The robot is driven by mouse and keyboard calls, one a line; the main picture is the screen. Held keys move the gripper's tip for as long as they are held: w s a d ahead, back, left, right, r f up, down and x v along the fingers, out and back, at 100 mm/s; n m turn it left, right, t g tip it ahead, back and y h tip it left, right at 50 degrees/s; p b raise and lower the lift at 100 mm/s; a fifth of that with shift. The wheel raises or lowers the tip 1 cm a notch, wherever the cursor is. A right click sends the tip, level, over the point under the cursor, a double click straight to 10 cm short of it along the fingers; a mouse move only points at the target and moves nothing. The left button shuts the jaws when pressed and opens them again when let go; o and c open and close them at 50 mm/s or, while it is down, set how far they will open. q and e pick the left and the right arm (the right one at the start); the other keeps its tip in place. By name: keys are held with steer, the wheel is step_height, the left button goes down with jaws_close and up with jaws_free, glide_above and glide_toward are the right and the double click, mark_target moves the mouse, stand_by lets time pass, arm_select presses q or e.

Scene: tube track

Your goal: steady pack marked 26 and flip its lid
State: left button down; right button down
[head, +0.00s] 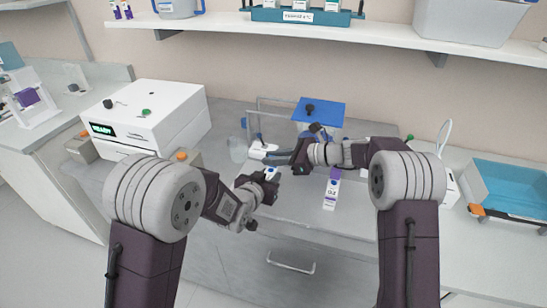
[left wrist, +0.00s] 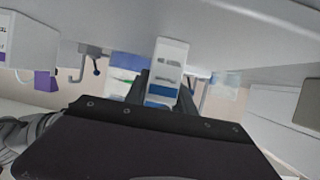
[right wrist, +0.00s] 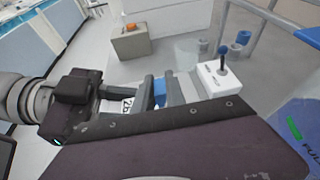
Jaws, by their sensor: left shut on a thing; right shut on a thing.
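The pack (head: 270,173) is a small white box with blue parts, in front of the bench's middle. Its label, reading 26 (right wrist: 127,105), shows in the right wrist view. In the left wrist view the pack (left wrist: 170,60) rises between the fingers of my left gripper (left wrist: 165,95), which is shut on it. My left gripper (head: 268,180) also shows in the head view. My right gripper (head: 278,158) comes in from the right, just above the pack. In the right wrist view its fingers (right wrist: 160,92) are shut around a blue part. I cannot tell how the lid stands.
A white device with a blue-topped lever (right wrist: 222,75) stands close behind the grippers. A purple and white carton (head: 331,190) lies to the right. A blue-lidded container (head: 320,108) is behind, a white READY machine (head: 145,118) left, a blue tray (head: 512,188) right.

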steer(key=shift+s+a+n+t+h, duration=0.2)
steer(key=shift+s+n+t, duration=0.1)
steer(key=shift+n+t, duration=0.3)
steer(key=shift+s+a+n+t+h, duration=0.1)
steer(key=shift+s+n+t+h, duration=0.25)
steer(key=shift+n, duration=0.45)
steer(key=shift+w, duration=0.1)
steer(key=c, duration=1.4)
jaws_free()
steer(key=shift+o, duration=0.2)
steer(key=v, duration=1.2)
steer(key=shift+f, duration=0.25)
steer(key=shift+d, duration=0.15)
arm_select(q)
steer(key=c, duration=1)
jaws_free()
